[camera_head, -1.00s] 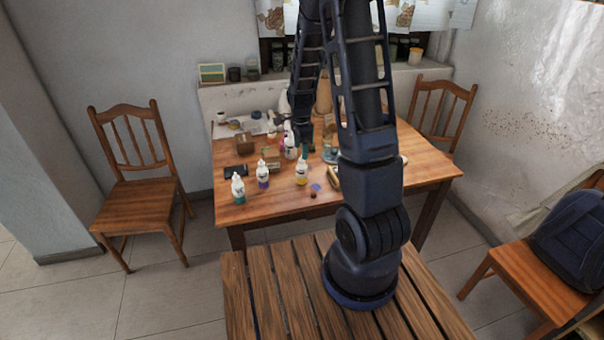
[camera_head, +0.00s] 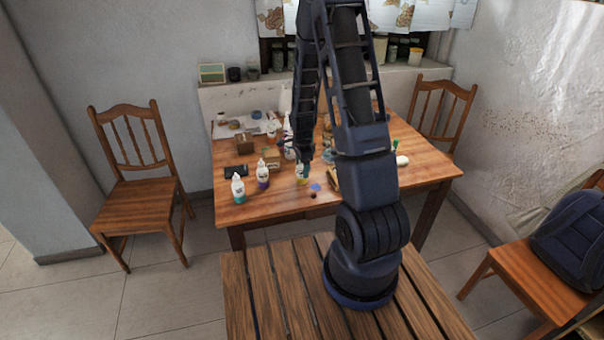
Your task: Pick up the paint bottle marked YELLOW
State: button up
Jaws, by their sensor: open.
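A white bottle with a yellow band (camera_head: 301,179) stands upright near the front edge of the wooden table (camera_head: 360,188). Its label is too small to read. My gripper (camera_head: 305,161) points down at the top of this bottle and partly covers it. I cannot tell whether the fingers are around the bottle's top or just behind it. A white bottle with a purple band (camera_head: 263,178) stands to its left. A white bottle with a teal band (camera_head: 238,190) stands farther left.
More bottles (camera_head: 289,150) stand close behind my gripper. A cardboard box (camera_head: 271,163), a dark phone-like slab (camera_head: 236,171) and a blue paint spot (camera_head: 316,187) are nearby. The table's front right is mostly clear. Chairs (camera_head: 138,195) stand around.

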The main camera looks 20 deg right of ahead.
jog(key=c, duration=1.1)
